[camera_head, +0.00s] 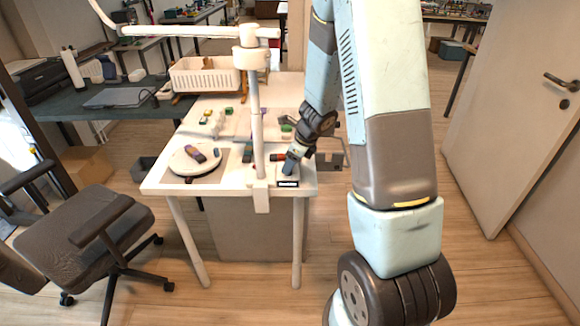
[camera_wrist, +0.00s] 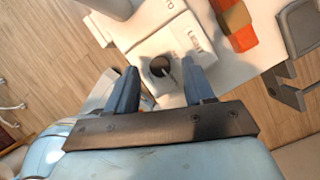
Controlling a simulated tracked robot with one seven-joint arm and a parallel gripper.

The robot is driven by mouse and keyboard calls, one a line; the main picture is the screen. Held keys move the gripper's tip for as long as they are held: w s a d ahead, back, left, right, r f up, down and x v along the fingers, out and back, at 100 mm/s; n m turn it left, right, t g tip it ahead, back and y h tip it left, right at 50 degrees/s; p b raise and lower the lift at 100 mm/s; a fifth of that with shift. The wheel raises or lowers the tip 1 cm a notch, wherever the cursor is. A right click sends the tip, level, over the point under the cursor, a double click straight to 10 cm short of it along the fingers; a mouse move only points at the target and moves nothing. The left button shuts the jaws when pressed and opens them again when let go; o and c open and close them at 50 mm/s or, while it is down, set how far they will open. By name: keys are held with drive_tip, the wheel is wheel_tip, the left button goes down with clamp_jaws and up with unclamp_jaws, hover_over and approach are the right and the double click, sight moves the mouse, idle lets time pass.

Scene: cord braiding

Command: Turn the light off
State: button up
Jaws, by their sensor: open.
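My gripper (camera_head: 293,160) is above the front right part of the white table (camera_head: 160,184), fingers pointing down. In the wrist view my gripper (camera_wrist: 160,76) is open, with one blue finger on each side of a dark round knob (camera_wrist: 160,66). The knob is on a white box (camera_wrist: 148,42) with dark lettering. I cannot tell whether the fingers touch the knob. In the head view my gripper mostly hides the box. A white post (camera_head: 257,125) with a horizontal arm (camera_head: 190,31) is clamped to the table's front edge; I cannot tell whether it is the light or whether it is lit.
Orange and brown blocks (camera_wrist: 236,26) lie close to the box on the right in the wrist view. A round white turntable (camera_head: 195,160) is at the table's left, and a white basket (camera_head: 204,74) behind. An office chair (camera_head: 80,225) stands at the left.

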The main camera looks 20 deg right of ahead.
drive_tip(key=shift+x, duration=0.95)
drive_tip(key=shift+c, duration=0.2)
